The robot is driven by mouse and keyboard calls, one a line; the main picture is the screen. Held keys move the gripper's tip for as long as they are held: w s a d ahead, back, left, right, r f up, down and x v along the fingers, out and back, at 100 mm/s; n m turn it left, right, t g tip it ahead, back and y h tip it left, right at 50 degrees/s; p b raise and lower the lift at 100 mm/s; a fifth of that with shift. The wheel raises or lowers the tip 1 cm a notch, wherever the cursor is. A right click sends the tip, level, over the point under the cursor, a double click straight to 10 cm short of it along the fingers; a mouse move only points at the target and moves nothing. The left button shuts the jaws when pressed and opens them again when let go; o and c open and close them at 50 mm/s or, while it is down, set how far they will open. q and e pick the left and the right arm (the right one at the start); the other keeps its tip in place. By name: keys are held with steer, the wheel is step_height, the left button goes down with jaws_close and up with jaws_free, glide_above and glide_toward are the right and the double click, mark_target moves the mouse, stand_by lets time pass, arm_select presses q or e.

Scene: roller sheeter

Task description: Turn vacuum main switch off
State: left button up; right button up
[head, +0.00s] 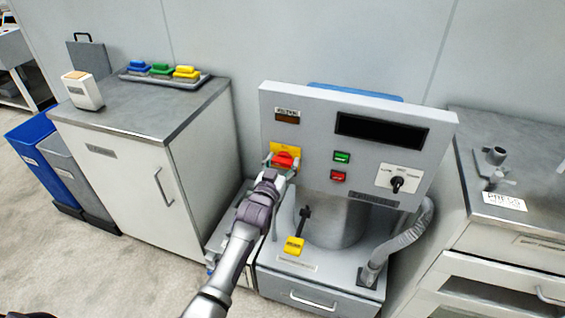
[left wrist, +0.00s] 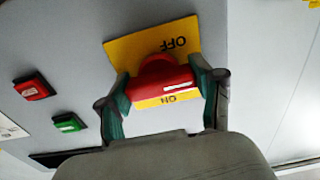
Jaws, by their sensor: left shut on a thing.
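The vacuum main switch is a red rotary handle (head: 285,160) on a yellow plate (head: 287,147), at the left of the machine's grey front panel. In the left wrist view the red handle (left wrist: 160,85) lies roughly crosswise, with a white mark toward its right end. The yellow plate (left wrist: 130,52) appears upside down there, with OFF above the handle and ON below it. My left gripper (head: 282,163) is shut on the handle; in the left wrist view its fingers (left wrist: 163,92) clasp the handle's two ends. My right gripper is not in view.
Green (head: 342,157) and red (head: 338,177) buttons and a black selector knob (head: 397,184) sit right of the switch. A dark display (head: 381,132) is above. A yellow pedal-like part (head: 294,245) and a grey hose (head: 405,240) are below. Cabinets flank the machine.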

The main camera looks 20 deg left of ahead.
arm_select(q)
steer(key=o, duration=1.2)
steer(key=shift+c, duration=0.2)
steer(key=s, duration=1.2)
steer(key=shift+a, duration=0.15)
steer(key=shift+f, duration=0.1)
steer(key=s+f+g, duration=0.3)
steer(key=s+f, duration=0.2)
steer(key=f, duration=0.6)
steer(key=s+d+f+m+g, duration=0.15)
steer(key=s+f, duration=0.25)
steer(key=f, duration=0.6)
steer(key=s+f+g, duration=0.4)
steer(key=s+f, duration=0.1)
steer(key=f, duration=0.6)
steer(key=s+a+f+g, duration=0.1)
steer(key=s+f, duration=0.5)
steer(key=s, duration=0.6)
steer(key=s+a+f+g, duration=0.2)
steer(key=s+f+g, duration=0.2)
steer(key=s, duration=0.8)
steer(key=s+a+f+g, duration=0.2)
steer(key=s+f+g, duration=0.1)
steer(key=s+f, duration=0.6)
steer(key=s, duration=0.3)
steer(key=shift+m+y, duration=0.3)
steer(key=shift+m, duration=0.05)
